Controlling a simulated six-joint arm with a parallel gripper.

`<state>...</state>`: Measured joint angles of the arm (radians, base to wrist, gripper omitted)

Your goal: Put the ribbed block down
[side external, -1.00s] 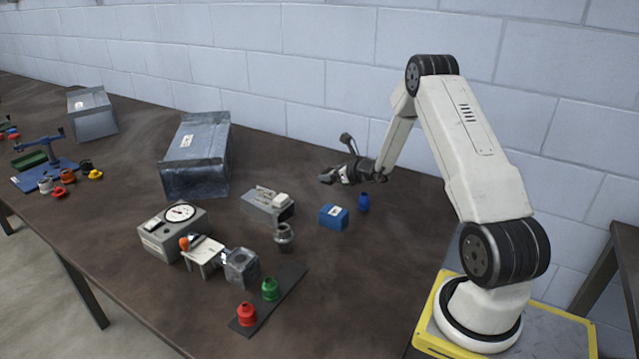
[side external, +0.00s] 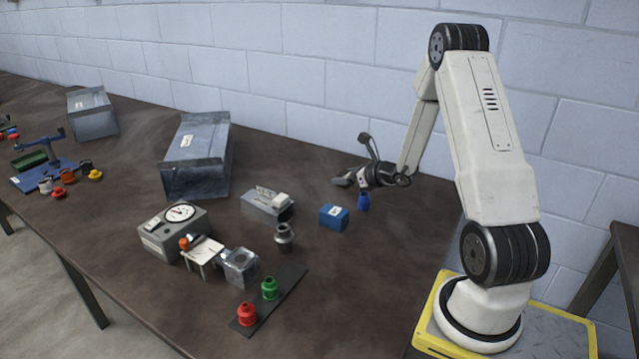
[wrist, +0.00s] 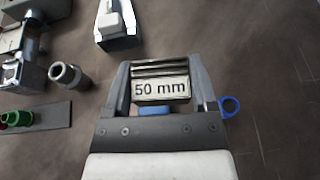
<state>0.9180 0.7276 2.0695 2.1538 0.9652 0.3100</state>
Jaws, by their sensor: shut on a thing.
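My gripper (wrist: 160,70) is shut on the ribbed block (wrist: 160,88), which sits between its two fingers in the wrist view. The block has ridges along its top and a pale label reading "50 mm". In the side view my gripper (side external: 352,179) hangs over the far right part of the table, near the blue fitting. The block cannot be made out there. How high it is above the table is hard to tell.
A blue block (side external: 333,216) and a blue fitting (side external: 363,201) stand close by on the brown table. A grey block (side external: 267,205), a dark fitting (side external: 284,237) and a dial gauge box (side external: 175,232) lie to the left. The table's right part is clear.

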